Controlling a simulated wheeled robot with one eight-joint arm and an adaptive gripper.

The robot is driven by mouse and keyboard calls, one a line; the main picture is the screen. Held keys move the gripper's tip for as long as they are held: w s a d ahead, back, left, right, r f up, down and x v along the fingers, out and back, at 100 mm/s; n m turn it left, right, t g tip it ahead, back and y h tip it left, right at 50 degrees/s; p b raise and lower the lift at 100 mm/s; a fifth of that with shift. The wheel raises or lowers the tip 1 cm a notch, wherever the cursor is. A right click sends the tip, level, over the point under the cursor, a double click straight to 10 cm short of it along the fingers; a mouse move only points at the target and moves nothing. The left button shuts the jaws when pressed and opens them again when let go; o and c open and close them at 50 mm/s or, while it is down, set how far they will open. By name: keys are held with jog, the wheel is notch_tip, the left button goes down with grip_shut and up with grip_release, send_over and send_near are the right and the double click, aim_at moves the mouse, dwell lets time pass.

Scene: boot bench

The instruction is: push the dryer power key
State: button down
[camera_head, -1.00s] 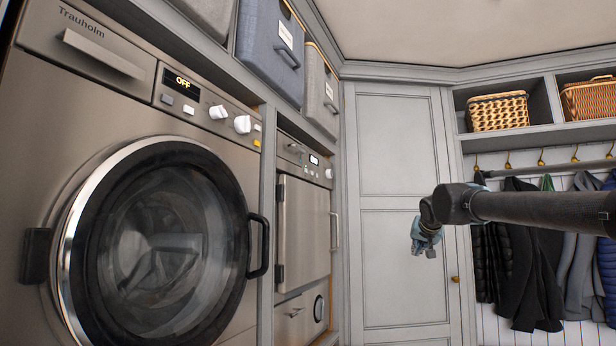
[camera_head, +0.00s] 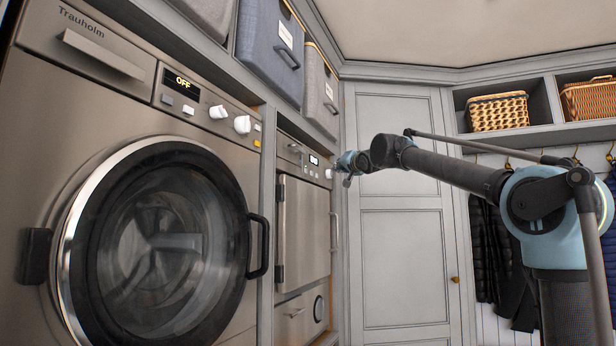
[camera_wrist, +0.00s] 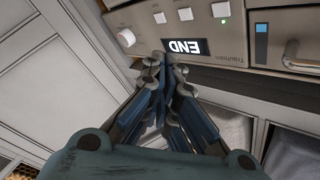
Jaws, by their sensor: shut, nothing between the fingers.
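A large steel machine (camera_head: 100,110) marked Trauholm fills the left of the head view. Its display (camera_head: 182,83) reads OFF, with two pale keys, two white knobs (camera_head: 242,124) and a yellow key (camera_head: 257,143). A smaller steel appliance (camera_head: 305,225) stands beyond it. The wrist view shows a panel with an upside-down END display (camera_wrist: 185,46), a white knob (camera_wrist: 126,38), pale square keys (camera_wrist: 187,16) and a green light. My gripper (camera_wrist: 166,64) is shut and empty, its tips in front of this panel by the display. I cannot tell whether they touch. My gripper also shows in the head view (camera_head: 347,180).
Fabric bins (camera_head: 270,45) sit on the shelf above the machines. A black door handle (camera_head: 258,245) sticks out from the large machine. A tall grey cupboard (camera_head: 400,260) stands behind my arm. Wicker baskets (camera_head: 497,110) and hanging coats are at the right.

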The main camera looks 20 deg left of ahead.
aim_at(306, 171)
jog(key=shift+a, duration=0.15)
jog(key=a, duration=0.8)
jog(key=shift+w+a, duration=0.25)
jog(key=shift+w, duration=0.05)
dwell(0.4)
dwell(0.7)
jog(key=shift+a, duration=0.1)
dwell(0.6)
jog(key=shift+s+a, duration=0.15)
jog(key=shift+a, duration=0.35)
jog(key=shift+a, duration=0.3)
dwell(0.6)
jog(key=shift+d, duration=0.8)
